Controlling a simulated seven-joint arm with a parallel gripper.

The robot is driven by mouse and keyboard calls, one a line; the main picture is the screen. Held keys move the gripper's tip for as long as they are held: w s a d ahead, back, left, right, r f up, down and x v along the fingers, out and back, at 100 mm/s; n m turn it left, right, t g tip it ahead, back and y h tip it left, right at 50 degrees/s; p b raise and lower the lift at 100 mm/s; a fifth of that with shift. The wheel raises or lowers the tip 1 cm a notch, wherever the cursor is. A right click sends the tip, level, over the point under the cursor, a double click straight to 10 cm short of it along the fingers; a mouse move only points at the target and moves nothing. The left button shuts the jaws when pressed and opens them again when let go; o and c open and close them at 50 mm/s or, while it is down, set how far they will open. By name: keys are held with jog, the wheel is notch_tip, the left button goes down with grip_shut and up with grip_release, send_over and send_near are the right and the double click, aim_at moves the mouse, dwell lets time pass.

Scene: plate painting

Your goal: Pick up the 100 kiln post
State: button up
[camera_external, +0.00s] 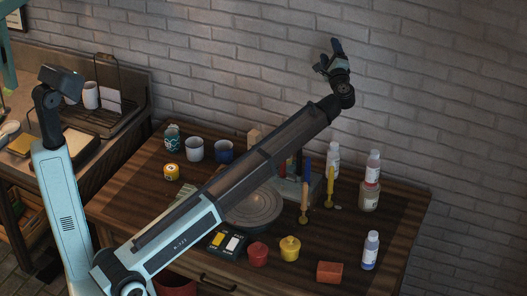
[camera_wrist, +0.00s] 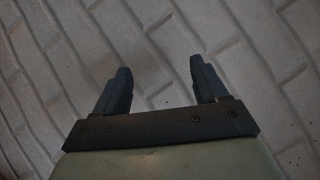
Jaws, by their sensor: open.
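My gripper (camera_external: 328,57) is raised high above the back of the table, in front of the brick wall. In the wrist view my gripper (camera_wrist: 160,66) shows two dark fingers spread apart with only wall between them. No 100 marking is readable, so I cannot tell for sure which thing is the kiln post. A small beige upright block (camera_external: 254,138) stands at the back of the table, partly hidden behind my arm. A reddish-orange block (camera_external: 329,272) lies near the front right. My gripper is far from both.
The wooden table (camera_external: 128,196) holds a round grey wheel (camera_external: 252,211) under my arm, a white mug (camera_external: 194,150), a blue mug (camera_external: 224,151), red (camera_external: 258,254) and yellow (camera_external: 290,249) pots, upright brushes (camera_external: 304,190) and several bottles (camera_external: 370,250). A side counter (camera_external: 95,125) stands left.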

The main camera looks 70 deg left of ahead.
jog(key=s+a+f+n+g+h, duration=0.35)
jog(key=s+a+f, duration=0.35)
jog(key=a+f, duration=0.3)
jog(key=n+t+h, duration=0.3)
jog(key=n+h, duration=0.7)
jog(key=h, duration=0.4)
send_near(254, 135)
jog(key=x, duration=0.9)
jog(key=shift+s+d, duration=0.1)
jog(key=shift+x, duration=2.65)
jog(key=shift+s, duration=0.25)
jog(key=shift+c, duration=0.2)
jog(key=c, duration=1.2)
